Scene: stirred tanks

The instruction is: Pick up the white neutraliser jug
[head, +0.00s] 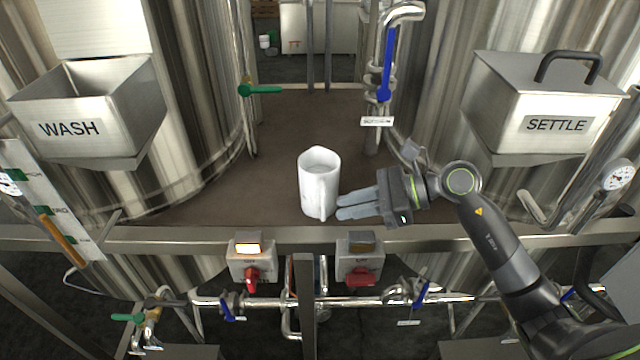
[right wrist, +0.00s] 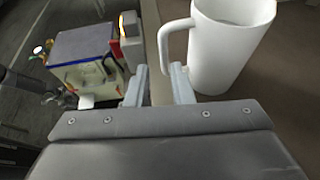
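The white neutraliser jug (head: 313,178) stands upright on the brown deck between the two tanks, near its front edge. Its handle is toward the front right in the head view. In the right wrist view, the jug (right wrist: 228,45) is at the upper right, with its handle on its left side. My right gripper (head: 340,206) comes in from the right, with its fingers level with the handle. In the right wrist view, its two fingers (right wrist: 159,72) are apart, with the handle at their tips; I cannot tell if they touch it. My left gripper is not in view.
A WASH hopper (head: 88,105) is at left and a lidded SETTLE hopper (head: 545,100) at right. A pipe with a blue-handled valve (head: 386,65) rises behind the gripper. Below the front rail (head: 200,238) are two switch boxes. The deck behind the jug is clear.

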